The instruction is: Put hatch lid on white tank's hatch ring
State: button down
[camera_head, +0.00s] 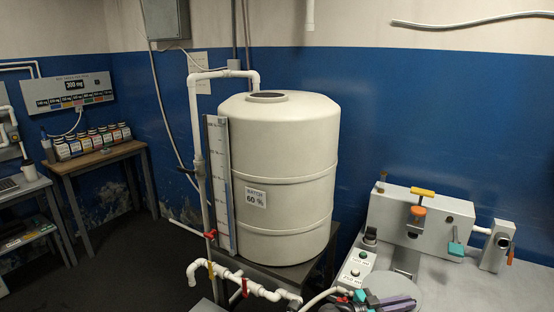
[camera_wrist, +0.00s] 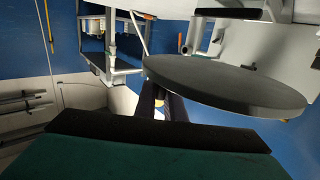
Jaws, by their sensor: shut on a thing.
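The white tank (camera_head: 280,170) stands upright on a dark stand in the middle of the head view. Its hatch ring (camera_head: 268,95) is on top, around a dark opening with no lid on it. The hatch lid (camera_head: 395,290) is a round grey disc at the bottom right of the head view, well below and right of the ring. It shows large and tilted in the wrist view (camera_wrist: 225,85). My gripper (camera_head: 362,299) is at the bottom edge of the head view, shut on the lid. The exact grip contact is hidden.
White pipes (camera_head: 240,283) with red valve handles run in front of the tank, and a tall pipe (camera_head: 197,150) rises at its left. A grey bench (camera_head: 475,285) with a machine (camera_head: 425,215) stands at right. A wooden table (camera_head: 95,158) with bottles is at left.

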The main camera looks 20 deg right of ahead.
jog(key=w+a+r+n+t+y+b, duration=0.1)
jog(key=w+a+n+t, duration=0.2)
jog(key=a, duration=1)
jog(key=w+a+r+n+t+y+b, duration=0.1)
jog(key=w+a+t, duration=0.4)
jog(key=w+a, duration=0.5)
jog(key=w+a+r+n+t+y+b, duration=0.1)
jog(key=w+a, duration=0.5)
jog(key=a, duration=1)
jog(key=r+n+t+b, duration=0.1)
jog(key=n+t+b, duration=0.1)
jog(key=n+t, duration=0.1)
jog(key=shift+w+n+t+y, duration=0.15)
jog(key=shift+n+t+y, duration=0.15)
jog(key=shift+n, duration=0.1)
jog(key=shift+a+f, duration=0.1)
jog(key=shift+f, duration=0.05)
